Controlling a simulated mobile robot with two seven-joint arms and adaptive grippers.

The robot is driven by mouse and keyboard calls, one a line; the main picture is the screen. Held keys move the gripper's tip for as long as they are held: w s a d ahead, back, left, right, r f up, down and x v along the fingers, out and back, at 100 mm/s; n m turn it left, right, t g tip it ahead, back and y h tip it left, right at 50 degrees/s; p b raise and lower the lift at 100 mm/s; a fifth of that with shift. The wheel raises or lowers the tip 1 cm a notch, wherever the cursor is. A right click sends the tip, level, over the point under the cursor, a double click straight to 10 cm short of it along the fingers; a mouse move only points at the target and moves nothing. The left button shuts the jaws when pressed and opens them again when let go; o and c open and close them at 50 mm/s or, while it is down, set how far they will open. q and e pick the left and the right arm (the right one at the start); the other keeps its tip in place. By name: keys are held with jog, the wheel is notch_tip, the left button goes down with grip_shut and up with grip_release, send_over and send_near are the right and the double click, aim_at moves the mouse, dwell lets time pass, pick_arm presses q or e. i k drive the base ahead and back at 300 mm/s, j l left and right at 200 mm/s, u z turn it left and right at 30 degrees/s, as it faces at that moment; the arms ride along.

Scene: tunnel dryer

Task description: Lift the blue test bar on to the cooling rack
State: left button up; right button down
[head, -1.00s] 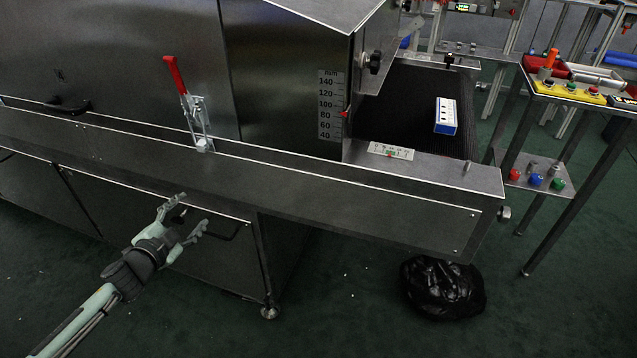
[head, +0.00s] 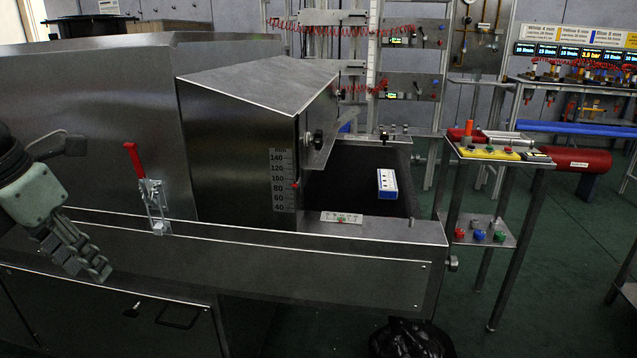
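The blue test bar (head: 387,184), with a white label face on top, lies on the dark conveyor belt (head: 340,195) at the open end of the dryer, right of the hood. Nothing is touching it. My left gripper (head: 78,250) is at the left edge, in front of the dryer's side and far left of the bar. Its fingers are seen edge-on, overlapping, so I cannot tell whether they are apart. Nothing is visible in them. My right gripper is out of view. I cannot make out which thing is the cooling rack.
A red toggle clamp (head: 133,158) stands up on the dryer's side rail (head: 250,255). A small stand (head: 500,160) with coloured buttons is to the right. A black bag (head: 410,340) lies on the floor below the belt's end. A red cylinder (head: 577,160) is farther right.

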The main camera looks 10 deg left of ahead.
aim_at(386, 182)
jog(key=i+l, duration=0.2)
jog(key=l, duration=0.15)
jog(key=i+l, duration=0.2)
jog(key=l, duration=0.15)
jog(key=i+l, duration=0.15)
jog(key=l, duration=0.2)
jog(key=i+l+u, duration=0.1)
jog(key=l, duration=0.25)
jog(key=i+l, duration=0.95)
jog(key=i+j+u, duration=0.05)
jog(key=i, duration=0.05)
